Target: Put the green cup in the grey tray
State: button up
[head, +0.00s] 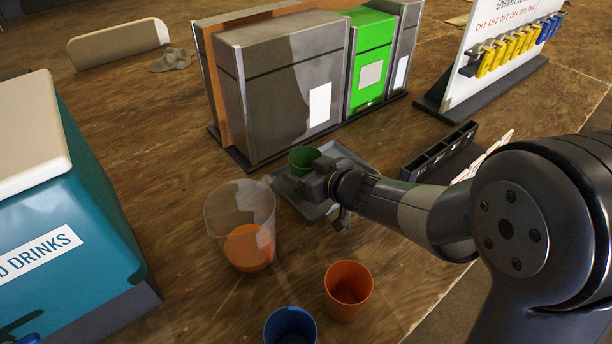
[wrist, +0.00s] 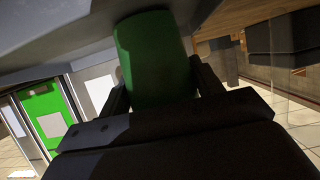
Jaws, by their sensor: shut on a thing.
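The green cup (head: 304,158) is in my gripper (head: 304,176), over the grey tray (head: 350,160). In the head view the cup's rim shows above the gripper, and its lower part is hidden. In the wrist view the green cup (wrist: 152,62) sits between the two fingers of my gripper (wrist: 158,85), which are shut on it. The grey tray lies on the wooden table, partly covered by my gripper and wrist. I cannot tell whether the cup's base touches the tray.
A clear container (head: 240,215) with orange contents stands left of the gripper. An orange cup (head: 348,290) and a blue cup (head: 290,328) stand nearer. Grey and green boxes (head: 285,85) stand behind the tray. A black rack (head: 440,150) is at right, a teal cooler (head: 75,220) at left.

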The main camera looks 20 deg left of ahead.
jog(key=shift+f, duration=0.15)
jog(key=o, duration=1)
